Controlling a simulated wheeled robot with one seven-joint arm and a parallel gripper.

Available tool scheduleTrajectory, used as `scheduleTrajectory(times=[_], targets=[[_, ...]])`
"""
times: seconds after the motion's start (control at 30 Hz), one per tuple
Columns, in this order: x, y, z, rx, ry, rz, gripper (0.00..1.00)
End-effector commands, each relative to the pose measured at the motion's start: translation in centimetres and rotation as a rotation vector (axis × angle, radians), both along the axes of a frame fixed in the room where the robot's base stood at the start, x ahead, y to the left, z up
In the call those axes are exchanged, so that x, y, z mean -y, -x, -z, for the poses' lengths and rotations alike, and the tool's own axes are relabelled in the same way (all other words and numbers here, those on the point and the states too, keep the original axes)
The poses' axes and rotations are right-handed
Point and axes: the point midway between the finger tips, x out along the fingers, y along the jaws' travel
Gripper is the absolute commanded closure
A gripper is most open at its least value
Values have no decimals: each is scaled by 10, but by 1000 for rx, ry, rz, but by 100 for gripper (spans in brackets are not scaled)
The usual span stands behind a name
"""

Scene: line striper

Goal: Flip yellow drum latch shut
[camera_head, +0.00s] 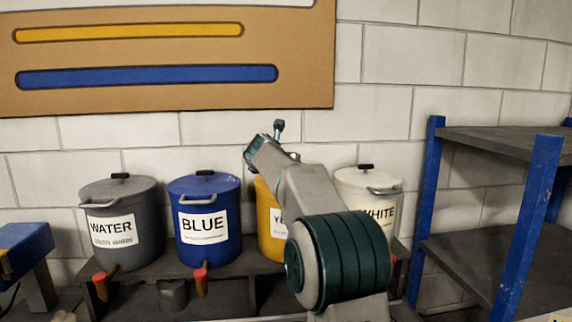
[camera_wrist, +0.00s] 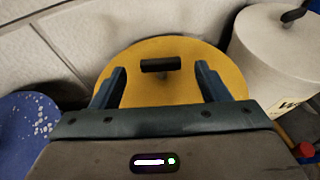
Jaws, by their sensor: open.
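The yellow drum (camera_head: 266,222) stands on the dark bench between the blue and white drums, partly hidden behind my arm in the head view. In the wrist view its round yellow lid (camera_wrist: 180,88) fills the middle, with a short black handle (camera_wrist: 160,65) standing on top. My gripper (camera_wrist: 160,84) is open and empty above the lid, with one finger on each side of the handle's line and the handle beyond them. I cannot tell whether the fingers touch the lid. I cannot make out the latch in either view.
A grey WATER drum (camera_head: 118,222) and a BLUE drum (camera_head: 205,222) stand to the left. The WHITE drum (camera_head: 352,190) stands close on the right. A blue-posted shelf (camera_head: 540,220) is at the far right. A block wall (camera_head: 380,60) rises close behind the drums.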

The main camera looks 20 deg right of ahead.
Motion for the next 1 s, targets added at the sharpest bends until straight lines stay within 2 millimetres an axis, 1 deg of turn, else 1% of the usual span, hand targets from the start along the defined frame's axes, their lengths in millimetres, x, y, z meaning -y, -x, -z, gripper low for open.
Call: scheduleTrajectory(times=[0.1, 0.2, 0.33, 0.57, 0.6, 0.63, 0.73, 0.77, 1.0], targets=[[8, -12, 5, -2, -1, 1, 31], [11, -17, 8, -1, -1, 0, 31], [14, -21, 10, 0, 0, 0, 31], [14, -21, 11, -1, 1, 0, 31], [14, -21, 11, -1, 1, 0, 36], [14, -21, 11, -1, 1, 0, 45], [14, -21, 10, -1, 1, 0, 73], [14, -21, 10, -1, 1, 0, 76], [16, -20, 8, -3, -1, -30, 76]])
